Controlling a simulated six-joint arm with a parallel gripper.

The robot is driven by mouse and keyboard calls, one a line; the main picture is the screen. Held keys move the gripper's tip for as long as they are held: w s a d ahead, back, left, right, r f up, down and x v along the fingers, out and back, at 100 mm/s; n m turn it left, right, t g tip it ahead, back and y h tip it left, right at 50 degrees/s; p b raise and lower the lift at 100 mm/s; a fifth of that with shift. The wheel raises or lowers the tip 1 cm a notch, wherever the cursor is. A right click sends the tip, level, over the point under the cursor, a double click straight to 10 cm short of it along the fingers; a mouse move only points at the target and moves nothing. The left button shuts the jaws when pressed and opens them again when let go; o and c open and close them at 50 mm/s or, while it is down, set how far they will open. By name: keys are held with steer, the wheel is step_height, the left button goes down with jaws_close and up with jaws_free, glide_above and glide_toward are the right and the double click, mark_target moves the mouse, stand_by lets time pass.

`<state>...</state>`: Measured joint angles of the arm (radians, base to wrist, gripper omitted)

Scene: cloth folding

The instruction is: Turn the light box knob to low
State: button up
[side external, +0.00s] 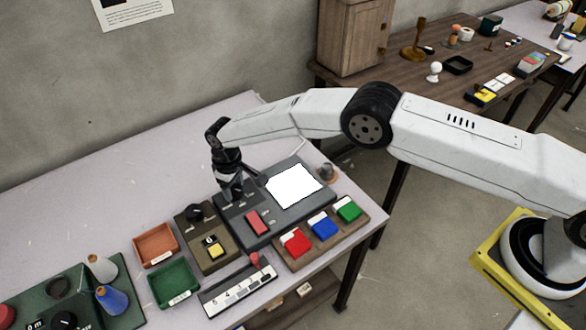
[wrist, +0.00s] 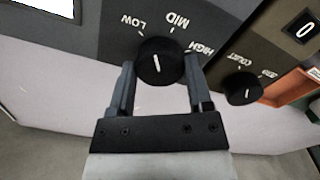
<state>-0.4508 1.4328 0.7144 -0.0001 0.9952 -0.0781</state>
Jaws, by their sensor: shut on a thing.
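The light box (side external: 270,222) is a dark grey panel with a bright white square (side external: 295,186). Its round black knob (wrist: 160,62) shows in the wrist view, with LOW at upper left, MID at upper right and HIGH at right. The knob's white line points up and slightly left, on the LOW side of MID. My gripper (wrist: 160,80) is shut on the knob, one finger on each side. In the side view my gripper (side external: 232,192) points down at the box's left end and hides the knob.
A smaller box with a counter dial (wrist: 243,88) stands close beside the knob. In the side view, a red, blue and green button board (side external: 322,240), an orange tray (side external: 156,244) and a green tray (side external: 174,283) are nearby. The table's back left is clear.

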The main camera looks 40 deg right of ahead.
mark_target(234, 188)
steer(key=n, duration=0.5)
stand_by(0.5)
steer(key=o, duration=1.3)
steer(key=shift+r, duration=0.2)
steer(key=shift+r, duration=3.75)
